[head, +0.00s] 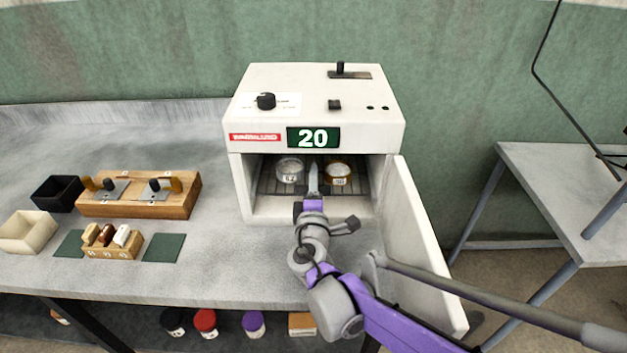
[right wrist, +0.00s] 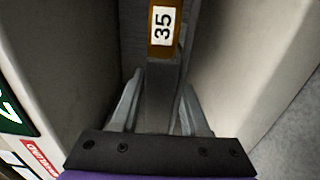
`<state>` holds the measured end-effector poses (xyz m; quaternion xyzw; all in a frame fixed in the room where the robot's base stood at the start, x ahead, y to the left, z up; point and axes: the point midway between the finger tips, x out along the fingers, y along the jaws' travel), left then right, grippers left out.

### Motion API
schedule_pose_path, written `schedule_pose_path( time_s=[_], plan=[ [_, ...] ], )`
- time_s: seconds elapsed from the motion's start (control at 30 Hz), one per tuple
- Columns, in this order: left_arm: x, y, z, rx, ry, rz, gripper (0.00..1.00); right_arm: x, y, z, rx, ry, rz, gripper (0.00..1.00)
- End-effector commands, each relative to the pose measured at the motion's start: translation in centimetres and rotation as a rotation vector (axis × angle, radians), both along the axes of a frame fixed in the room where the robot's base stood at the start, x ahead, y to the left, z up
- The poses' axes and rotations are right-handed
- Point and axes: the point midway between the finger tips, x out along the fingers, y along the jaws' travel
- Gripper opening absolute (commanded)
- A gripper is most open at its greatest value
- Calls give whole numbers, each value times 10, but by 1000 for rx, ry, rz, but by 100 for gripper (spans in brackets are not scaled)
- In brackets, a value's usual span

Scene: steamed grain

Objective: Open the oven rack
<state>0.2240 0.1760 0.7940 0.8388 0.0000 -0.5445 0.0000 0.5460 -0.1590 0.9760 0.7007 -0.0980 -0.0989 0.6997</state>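The white oven (head: 290,105) stands on the bench with its door (head: 425,250) swung open to the right. Inside is the dark wire rack (head: 268,180). My right gripper (head: 313,178) reaches into the oven opening at the rack's front. In the right wrist view its fingers (right wrist: 163,95) are apart, with a grey strip between them, apparently part of the rack; contact is unclear. My left gripper is out of view.
Left on the bench are a wooden block with levers (head: 140,207), a small wooden rack (head: 113,250), a black box (head: 57,193) and a cream box (head: 28,231). The open door edges the space right of my right arm. A grey table (head: 565,185) stands farther right.

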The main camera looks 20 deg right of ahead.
Motion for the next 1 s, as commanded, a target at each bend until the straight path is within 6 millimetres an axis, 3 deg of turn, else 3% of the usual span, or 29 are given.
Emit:
schedule_pose_path(
  time_s=[0.03,0.17,1.0],
  plan=[
    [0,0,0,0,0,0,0,0,0,1,-1,-1,-1,23],
    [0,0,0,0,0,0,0,0,0,1,-2,-1,-1,0],
    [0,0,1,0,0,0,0,1,-1,4,-6,-4,-6,0]
  ],
)
